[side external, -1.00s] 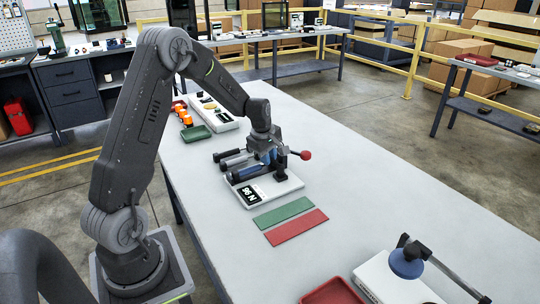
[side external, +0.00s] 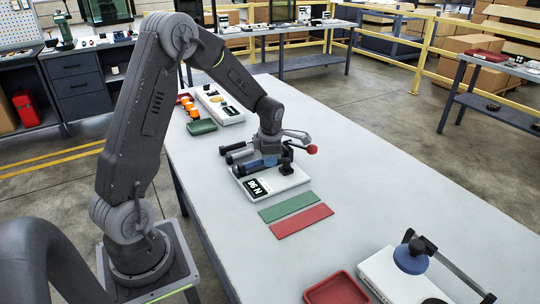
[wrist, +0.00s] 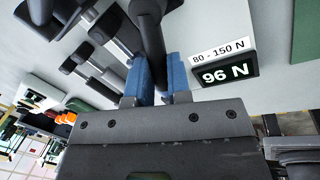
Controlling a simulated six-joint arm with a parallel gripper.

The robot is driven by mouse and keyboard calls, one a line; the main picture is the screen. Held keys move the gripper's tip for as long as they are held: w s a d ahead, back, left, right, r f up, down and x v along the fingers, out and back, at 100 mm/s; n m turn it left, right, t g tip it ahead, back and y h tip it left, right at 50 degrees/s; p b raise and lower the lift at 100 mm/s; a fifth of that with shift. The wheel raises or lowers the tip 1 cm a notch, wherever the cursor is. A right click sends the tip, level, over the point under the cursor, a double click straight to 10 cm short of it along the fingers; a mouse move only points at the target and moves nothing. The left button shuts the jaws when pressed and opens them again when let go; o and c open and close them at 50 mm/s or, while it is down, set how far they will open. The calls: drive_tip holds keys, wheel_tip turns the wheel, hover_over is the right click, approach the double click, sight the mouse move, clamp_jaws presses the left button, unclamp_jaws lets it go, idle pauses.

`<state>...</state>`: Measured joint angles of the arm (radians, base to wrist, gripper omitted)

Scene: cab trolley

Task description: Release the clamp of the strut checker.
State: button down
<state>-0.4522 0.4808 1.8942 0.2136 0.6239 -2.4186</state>
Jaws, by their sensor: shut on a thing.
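The strut checker (side external: 292,186) is a white base on the table. Its display (wrist: 226,73) reads 96 N, with a label 80 - 150 N above it. At its right is a dark clamp post, and a lever ending in a red knob (side external: 312,149) sticks out to the right. My gripper (wrist: 157,75) is over the checker, its blue fingers shut on a dark cylindrical strut (wrist: 149,30). The strut's ends are partly hidden by the gripper and the frame edge. In the side view my gripper (side external: 268,158) covers part of the clamp.
Other dark struts (side external: 233,148) lie left of the checker. A green strip (side external: 287,206) and a red strip (side external: 302,221) lie in front. A green tray (side external: 202,126) is behind, a red tray (side external: 337,289) near the front.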

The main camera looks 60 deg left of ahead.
drive_tip(key=shift+s+d+n, duration=0.15)
drive_tip(key=shift+d+n, duration=0.2)
drive_tip(key=shift+n, duration=0.55)
drive_tip(key=c, duration=1.4)
unclamp_jaws()
drive_tip(key=shift+o, duration=0.2)
wheel_tip(320, 180, up, 14)
drive_tip(key=d, duration=0.2)
drive_tip(key=shift+s+d+f, duration=0.2)
drive_tip(key=shift+s+d, duration=0.15)
